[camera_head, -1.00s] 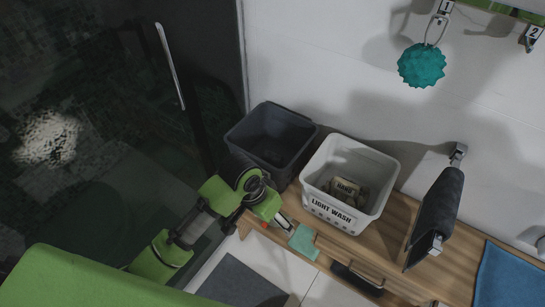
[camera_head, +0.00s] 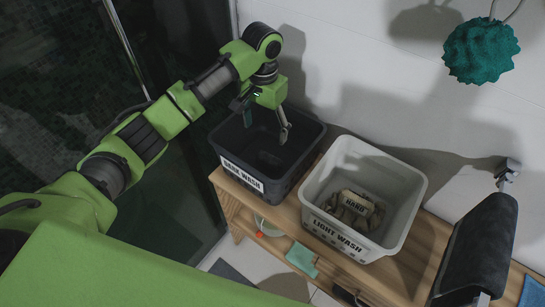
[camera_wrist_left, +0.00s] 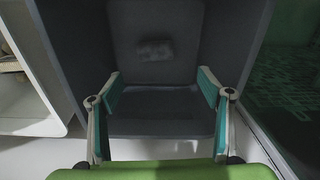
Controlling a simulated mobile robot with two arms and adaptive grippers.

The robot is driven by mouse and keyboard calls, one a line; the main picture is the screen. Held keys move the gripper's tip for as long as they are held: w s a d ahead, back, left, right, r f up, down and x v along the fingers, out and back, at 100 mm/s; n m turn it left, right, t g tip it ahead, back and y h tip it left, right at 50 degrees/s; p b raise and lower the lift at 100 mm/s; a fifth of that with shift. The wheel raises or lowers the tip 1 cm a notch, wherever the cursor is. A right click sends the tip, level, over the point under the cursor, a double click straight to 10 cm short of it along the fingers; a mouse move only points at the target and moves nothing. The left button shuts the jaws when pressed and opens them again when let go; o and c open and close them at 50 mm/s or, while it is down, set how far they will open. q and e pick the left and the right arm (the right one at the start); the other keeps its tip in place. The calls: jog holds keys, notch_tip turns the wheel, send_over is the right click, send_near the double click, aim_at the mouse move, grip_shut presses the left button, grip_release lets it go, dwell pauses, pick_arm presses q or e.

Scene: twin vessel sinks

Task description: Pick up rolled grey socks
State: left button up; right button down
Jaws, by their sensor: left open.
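A small dark grey bundle (camera_head: 269,157), which looks like the rolled grey socks, lies at the bottom of the dark bin (camera_head: 243,178) labelled "DARK WASH". In the left wrist view the bundle (camera_wrist_left: 154,50) shows beyond the fingertips, toward the far side of the bin floor. My left gripper (camera_head: 266,126) points down into the mouth of the dark bin. In the left wrist view the left gripper (camera_wrist_left: 160,77) has its two teal-padded fingers wide apart with nothing between them. It does not touch the bundle. My right gripper is not in view.
A white bin (camera_head: 405,205) labelled "LIGHT WASH" stands right of the dark bin on a wooden bench (camera_head: 290,215) and holds beige cloth. A dark towel (camera_head: 478,245) hangs at the right. A teal spiky ball (camera_head: 481,50) hangs above. A glass panel is at the left.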

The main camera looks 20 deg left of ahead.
pick_arm(q)
send_over(268, 158)
jog(key=f, duration=0.2)
jog(key=a+f, duration=0.1)
jog(key=f, duration=0.1)
jog(key=shift+f, duration=0.1)
notch_tip(268, 158, down, 3)
jog(key=shift+w+r, duration=0.1)
jog(key=shift+f, duration=0.35)
jog(key=shift+d+f, duration=0.15)
jog(key=shift+f, duration=0.35)
jog(key=f, duration=0.3)
jog(key=shift+d+f, duration=0.3)
jog(key=shift+f, duration=0.35)
jog(key=shift+c, duration=0.5)
jog(key=c, duration=0.9)
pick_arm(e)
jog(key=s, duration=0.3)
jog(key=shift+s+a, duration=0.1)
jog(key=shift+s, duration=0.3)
